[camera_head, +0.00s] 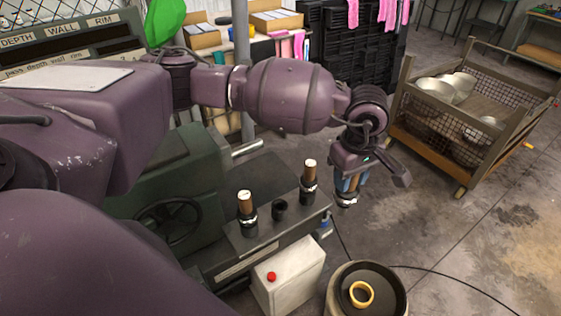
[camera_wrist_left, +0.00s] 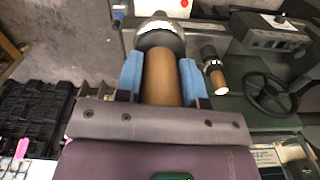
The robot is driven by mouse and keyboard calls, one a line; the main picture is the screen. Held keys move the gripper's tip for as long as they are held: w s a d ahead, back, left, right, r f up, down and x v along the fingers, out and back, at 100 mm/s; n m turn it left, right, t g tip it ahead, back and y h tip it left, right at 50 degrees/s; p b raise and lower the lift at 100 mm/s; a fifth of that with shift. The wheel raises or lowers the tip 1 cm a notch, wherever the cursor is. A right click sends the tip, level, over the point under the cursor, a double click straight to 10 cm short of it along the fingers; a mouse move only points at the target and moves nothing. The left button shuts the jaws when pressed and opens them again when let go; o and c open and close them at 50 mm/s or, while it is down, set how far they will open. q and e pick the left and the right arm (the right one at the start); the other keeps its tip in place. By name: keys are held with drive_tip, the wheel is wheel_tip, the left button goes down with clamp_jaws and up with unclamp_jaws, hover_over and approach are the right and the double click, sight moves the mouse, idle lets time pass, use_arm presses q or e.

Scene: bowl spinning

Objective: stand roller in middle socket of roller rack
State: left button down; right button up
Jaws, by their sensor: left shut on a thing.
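My left gripper (camera_head: 351,181) is shut on a roller (camera_head: 347,200). It holds the roller in the air, to the right of the roller rack (camera_head: 262,237). In the left wrist view, blue fingers of my left gripper (camera_wrist_left: 160,75) clasp the roller's brown wooden part (camera_wrist_left: 162,88), with its dark and metal end pointing away. The rack's middle socket (camera_head: 280,211) is a dark, empty cup. A wood-topped roller (camera_head: 246,204) stands upright in the left socket and another roller (camera_head: 309,172) in the right socket. My right gripper is not in view.
The rack sits on a green machine with a handwheel (camera_head: 168,223). A pale box with a red button (camera_head: 290,275) stands in front. A drum (camera_head: 398,291) holds a yellow ring (camera_head: 361,294). A mesh-sided crate (camera_head: 430,148) with metal bowls stands at the right. Floor between is clear except for a cable.

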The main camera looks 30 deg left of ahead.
use_arm(q)
drive_tip(key=a+f+n+p, duration=0.1)
drive_tip(key=a+f+n, duration=0.2)
drive_tip(key=a+n, duration=0.75)
drive_tip(key=a+f+n+p, duration=0.1)
drive_tip(key=a+f+n, duration=0.3)
drive_tip(key=a+n, duration=0.7)
drive_tip(key=d+f+n+b, duration=0.3)
drive_tip(key=f+b, duration=0.1)
drive_tip(key=f, duration=0.3)
drive_tip(key=shift+w+d, duration=0.15)
drive_tip(key=shift+w, duration=0.2)
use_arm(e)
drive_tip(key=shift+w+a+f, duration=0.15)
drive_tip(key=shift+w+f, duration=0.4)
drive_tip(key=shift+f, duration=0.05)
use_arm(q)
drive_tip(key=shift+r+n, duration=0.1)
drive_tip(key=shift+n, duration=0.15)
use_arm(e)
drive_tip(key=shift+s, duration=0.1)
